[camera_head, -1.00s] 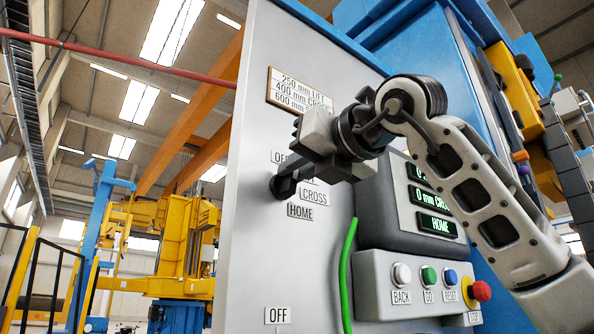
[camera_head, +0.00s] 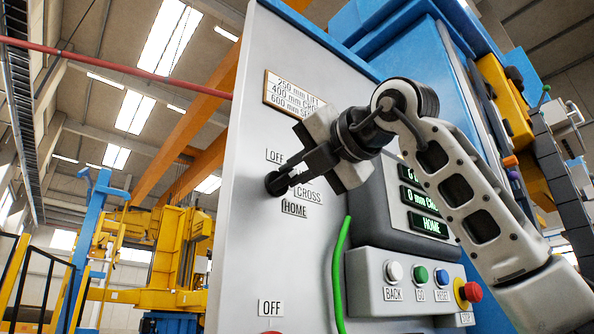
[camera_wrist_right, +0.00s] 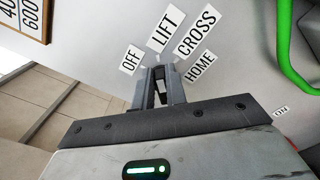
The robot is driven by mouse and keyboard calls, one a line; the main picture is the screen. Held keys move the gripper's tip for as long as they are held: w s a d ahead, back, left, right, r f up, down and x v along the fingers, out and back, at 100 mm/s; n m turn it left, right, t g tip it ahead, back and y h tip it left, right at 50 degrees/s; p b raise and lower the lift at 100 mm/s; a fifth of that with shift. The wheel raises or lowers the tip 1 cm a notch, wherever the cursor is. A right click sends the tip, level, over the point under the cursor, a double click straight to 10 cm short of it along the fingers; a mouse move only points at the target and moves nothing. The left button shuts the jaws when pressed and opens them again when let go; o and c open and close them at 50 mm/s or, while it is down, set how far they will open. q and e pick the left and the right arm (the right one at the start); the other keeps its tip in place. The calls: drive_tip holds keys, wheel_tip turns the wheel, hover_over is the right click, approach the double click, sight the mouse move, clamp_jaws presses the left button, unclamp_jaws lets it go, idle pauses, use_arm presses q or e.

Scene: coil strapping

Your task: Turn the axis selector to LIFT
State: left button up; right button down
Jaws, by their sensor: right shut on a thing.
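The axis selector, a small dark knob (camera_head: 275,184), sits on the grey panel face among the labels OFF (camera_head: 275,156), CROSS (camera_head: 309,194) and HOME (camera_head: 294,209). My right gripper (camera_head: 288,176) reaches to it from the right and is shut on it. In the head view the gripper covers the LIFT label. The right wrist view shows LIFT (camera_wrist_right: 167,29) just ahead of the fingertips (camera_wrist_right: 160,76), between OFF and CROSS. The fingers hide much of the knob, so I cannot tell exactly where it points. My left gripper is not in view.
A green cable (camera_head: 340,275) hangs right of the selector. A display (camera_head: 425,200) and a button box (camera_head: 410,285) with a red stop button (camera_head: 469,292) lie below my right arm. A sign plate (camera_head: 293,93) is above the selector.

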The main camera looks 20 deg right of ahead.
idle(0.4)
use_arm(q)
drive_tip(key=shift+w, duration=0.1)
use_arm(e)
drive_tip(key=c, duration=1.4)
unclamp_jaws()
drive_tip(key=shift+c, duration=0.2)
drive_tip(key=shift+s, duration=0.1)
use_arm(q)
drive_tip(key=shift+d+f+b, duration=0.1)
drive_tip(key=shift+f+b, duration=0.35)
drive_tip(key=shift+b, duration=1)
use_arm(e)
drive_tip(key=v, duration=1.5)
drive_tip(key=shift+s+d, duration=0.2)
drive_tip(key=shift+s, duration=0.15)
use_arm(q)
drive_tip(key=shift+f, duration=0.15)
